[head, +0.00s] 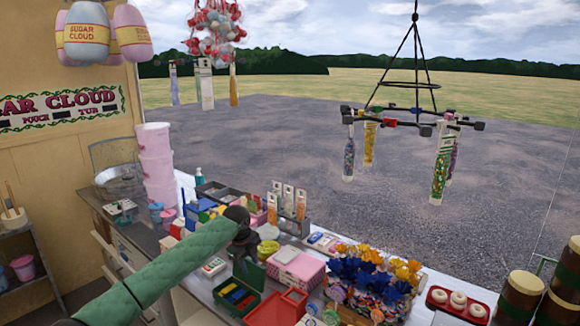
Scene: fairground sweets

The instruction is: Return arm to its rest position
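My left arm, in a green quilted sleeve, reaches in from the lower left of the head view over the counter (208,285). It ends in my dark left gripper (243,240), above the middle of the counter. The gripper is small and dark here, and I cannot tell whether its fingers are open or shut. I see nothing clearly held in it. My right gripper is not in view.
Around the gripper are a rack of tubes (287,205), a green box (240,290), a pink box (296,268) and a red tray (278,308). Wrapped lollipops (370,280) crowd the right. Pink tubs (156,165) stand at left. A hanging rack (405,122) holds tubes.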

